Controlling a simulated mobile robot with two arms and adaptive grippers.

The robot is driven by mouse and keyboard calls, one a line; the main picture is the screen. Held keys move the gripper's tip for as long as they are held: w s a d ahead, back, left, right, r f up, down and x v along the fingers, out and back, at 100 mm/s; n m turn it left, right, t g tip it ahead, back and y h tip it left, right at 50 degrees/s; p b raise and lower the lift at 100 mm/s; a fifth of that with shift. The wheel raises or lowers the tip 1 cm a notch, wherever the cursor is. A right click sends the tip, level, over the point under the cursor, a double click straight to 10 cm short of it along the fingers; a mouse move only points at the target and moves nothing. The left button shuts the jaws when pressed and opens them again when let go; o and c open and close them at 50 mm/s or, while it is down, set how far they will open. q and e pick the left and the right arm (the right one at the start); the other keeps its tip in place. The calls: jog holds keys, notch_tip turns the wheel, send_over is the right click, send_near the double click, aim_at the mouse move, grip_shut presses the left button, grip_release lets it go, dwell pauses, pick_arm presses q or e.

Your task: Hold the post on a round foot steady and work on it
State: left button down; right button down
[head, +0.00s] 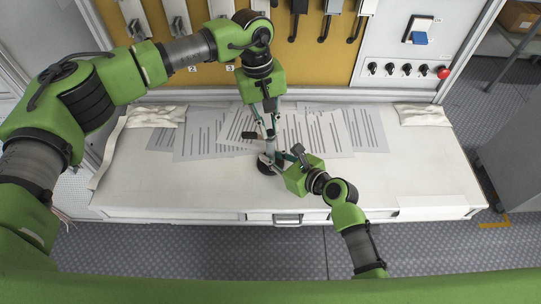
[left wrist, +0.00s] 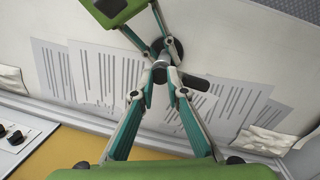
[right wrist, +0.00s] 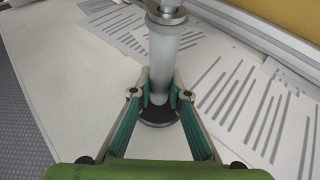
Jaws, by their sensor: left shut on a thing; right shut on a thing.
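The post (right wrist: 162,62) is a pale, translucent cylinder with a metal collar (right wrist: 166,14), upright on a dark round foot (right wrist: 158,118) on the white worktop. In the head view the foot (head: 271,163) shows partly behind my grippers. My right gripper (right wrist: 158,94) is shut on the post low down, just above the foot. My left gripper (left wrist: 160,80) comes from above and is shut around the metal upper end of the post (left wrist: 162,64). A short black handle (left wrist: 196,83) sticks out sideways there; it also shows in the head view (head: 251,135).
Printed sheets (head: 205,137) lie flat on the worktop (head: 150,192) behind and around the post. White cloths lie at the back left (head: 155,115) and back right (head: 423,115). The worktop's front left and right are clear.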

pick_arm(q)
jog(key=m, duration=0.4)
jog(key=shift+f, duration=0.25)
jog(key=c, duration=2.2)
grip_release()
jog(key=shift+o, duration=1.4)
jog(key=shift+r, duration=0.1)
jog(key=shift+w, duration=0.1)
jog(key=c, duration=0.3)
